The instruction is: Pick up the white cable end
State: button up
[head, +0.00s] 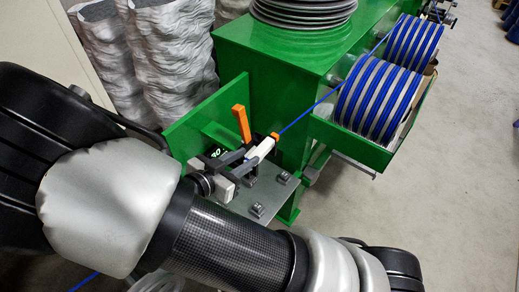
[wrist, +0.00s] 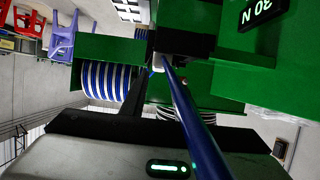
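The blue cable (head: 305,110) runs from the spools down to an orange-tipped white piece (head: 262,149) at the green machine; I cannot tell if this is the white cable end. In the wrist view, the blue cable (wrist: 195,125) passes close to the camera, up to a small white part (wrist: 159,63) against a dark block. My gripper (wrist: 148,80) shows there as a dark bar reaching toward that white part. The cable hides part of it, so its opening and any hold are unclear. In the head view my arm covers the area in front of the machine.
The green machine (head: 270,60) has an orange lever (head: 241,122), an upright green plate (head: 205,115) and a bolted metal plate (head: 265,195). Spools of blue cable (head: 380,100) sit in a green tray. Wrapped grey stacks (head: 180,65) stand behind. The floor (head: 455,190) at right is clear.

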aim_at(258, 151)
jog(key=x, duration=0.7)
jog(key=shift+w+d+f, duration=0.15)
jog(key=shift+w+f, duration=0.05)
jog(key=shift+f, duration=0.05)
jog(key=shift+c, duration=0.3)
jog(key=c, duration=0.6)
